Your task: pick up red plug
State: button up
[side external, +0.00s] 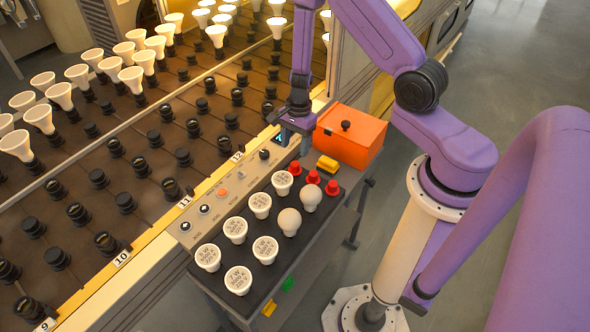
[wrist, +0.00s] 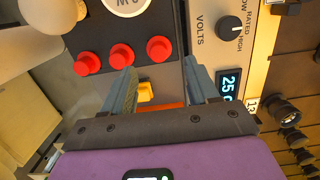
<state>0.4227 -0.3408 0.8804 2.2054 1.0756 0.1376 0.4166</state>
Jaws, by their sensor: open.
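Three red plugs stand in a row on the black tray's end, at the left (side external: 295,168), middle (side external: 313,177) and right (side external: 332,188) in the side view. In the wrist view they show beyond the fingertips: left (wrist: 87,64), middle (wrist: 121,56) and right (wrist: 159,48). The right one there lies roughly in line with the gap between my fingers. My gripper (side external: 294,143) is open, above the bench near the plugs; it also shows in the wrist view (wrist: 160,68). No plug is between the fingers.
White bulbs (side external: 235,229) fill the black tray (side external: 222,268). An orange box (side external: 349,136) and a yellow block (side external: 327,164) sit close to the plugs. A control panel (side external: 232,184) with knobs and a display (wrist: 229,85) runs alongside. The socket rack (side external: 90,158) lies left.

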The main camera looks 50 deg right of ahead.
aim_at(295, 163)
jog(key=shift+a+f, duration=0.1)
jog(key=shift+f, duration=0.75)
jog(key=shift+f, duration=0.2)
jog(key=shift+s+f, duration=0.2)
jog(key=shift+f, duration=2.25)
grip_shut()
